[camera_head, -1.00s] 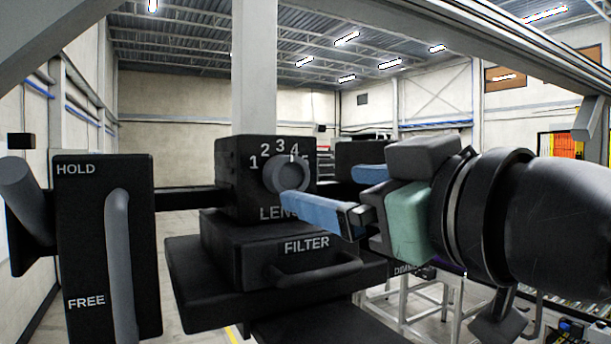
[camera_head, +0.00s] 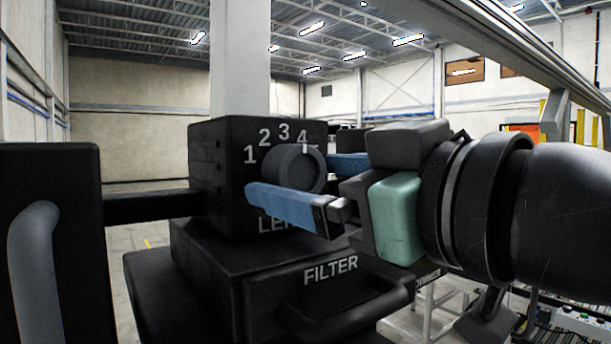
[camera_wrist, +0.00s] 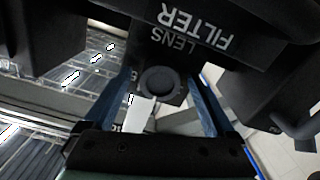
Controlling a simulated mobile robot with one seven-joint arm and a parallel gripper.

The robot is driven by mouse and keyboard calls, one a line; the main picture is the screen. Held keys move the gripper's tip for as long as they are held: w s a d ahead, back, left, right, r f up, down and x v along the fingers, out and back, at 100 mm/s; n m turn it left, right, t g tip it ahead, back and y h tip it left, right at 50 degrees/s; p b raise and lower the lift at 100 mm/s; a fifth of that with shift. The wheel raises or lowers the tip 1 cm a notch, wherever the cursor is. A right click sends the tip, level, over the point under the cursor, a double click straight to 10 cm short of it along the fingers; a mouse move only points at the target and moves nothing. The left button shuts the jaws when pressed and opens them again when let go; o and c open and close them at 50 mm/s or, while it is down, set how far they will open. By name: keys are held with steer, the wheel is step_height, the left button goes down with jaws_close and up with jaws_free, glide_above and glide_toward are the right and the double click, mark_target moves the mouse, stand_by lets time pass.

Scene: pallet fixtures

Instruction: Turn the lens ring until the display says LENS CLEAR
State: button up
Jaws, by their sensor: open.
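The lens ring (camera_head: 292,172) is a dark round knob on the face of a black box (camera_head: 222,200) marked LENS. Numbers 1 to 4 arc above it, and a pale mark at its top right points near the 4. My gripper (camera_head: 290,176) is open, its blue fingers on either side of the ring. The near finger passes in front of the ring's lower part; the far finger is partly hidden. In the wrist view the ring (camera_wrist: 158,84) sits between the spread fingers (camera_wrist: 162,92). I cannot tell whether either finger touches it. No display is readable.
Below the lens box is a black FILTER block (camera_head: 330,275) with a bar handle (camera_head: 345,312). A black panel with a grey lever (camera_head: 35,265) stands at the left, joined by a dark bar (camera_head: 145,207). A pale post (camera_head: 240,60) rises behind the box.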

steer(key=c, duration=1.4)
steer(key=shift+o, duration=0.2)
steer(key=shift+a, duration=0.1)
steer(key=shift+m, duration=2.8)
steer(key=o, duration=1.4)
steer(key=shift+c, duration=0.2)
